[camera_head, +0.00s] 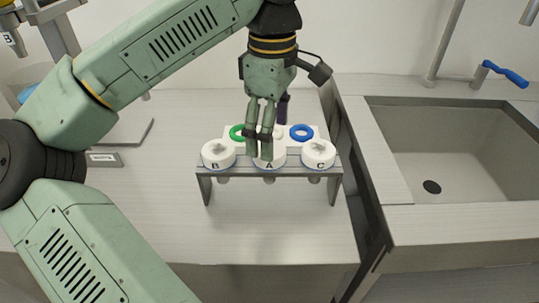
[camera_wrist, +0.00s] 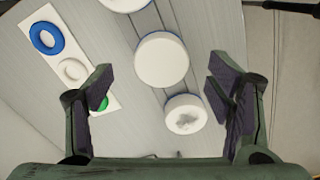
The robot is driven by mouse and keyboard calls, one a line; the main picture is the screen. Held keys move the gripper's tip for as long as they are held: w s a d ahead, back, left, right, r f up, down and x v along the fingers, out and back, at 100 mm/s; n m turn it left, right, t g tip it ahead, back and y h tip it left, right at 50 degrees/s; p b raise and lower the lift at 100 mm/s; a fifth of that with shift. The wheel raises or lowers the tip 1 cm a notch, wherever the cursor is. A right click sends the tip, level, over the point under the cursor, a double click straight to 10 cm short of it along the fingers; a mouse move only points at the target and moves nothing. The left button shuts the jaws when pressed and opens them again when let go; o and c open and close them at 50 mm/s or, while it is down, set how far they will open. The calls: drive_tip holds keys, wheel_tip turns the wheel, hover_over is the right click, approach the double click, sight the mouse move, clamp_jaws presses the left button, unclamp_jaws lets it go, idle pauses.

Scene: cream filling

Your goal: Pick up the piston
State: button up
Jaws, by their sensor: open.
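Three round white caps, B (camera_head: 218,154), A (camera_head: 269,164) and C (camera_head: 318,154), sit in a grey rack (camera_head: 205,187), with narrower tips below its shelf. I cannot tell for certain which is the piston. My gripper (camera_head: 259,148) points down over the middle of the rack and partly hides cap A. In the wrist view my gripper (camera_wrist: 160,80) is open and empty. Cap A (camera_wrist: 162,60) shows between and slightly beyond its fingers, with a plain white top. The grey-marked cap (camera_wrist: 184,114) lies nearer the right finger. I cannot tell whether a finger touches anything.
A white plate with a green ring (camera_head: 237,132), a white ring (camera_wrist: 72,71) and a blue ring (camera_head: 302,132) lies behind the caps. A sink (camera_head: 450,150) with a blue-handled tap is on the right. The counter (camera_head: 270,230) in front of the rack is clear.

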sight(269, 166)
wheel_tip(269, 166, down, 4)
drive_tip(key=shift+a+p, duration=0.15)
drive_tip(key=shift+p, duration=0.2)
drive_tip(key=shift+c, duration=0.4)
drive_tip(key=c, duration=1.4)
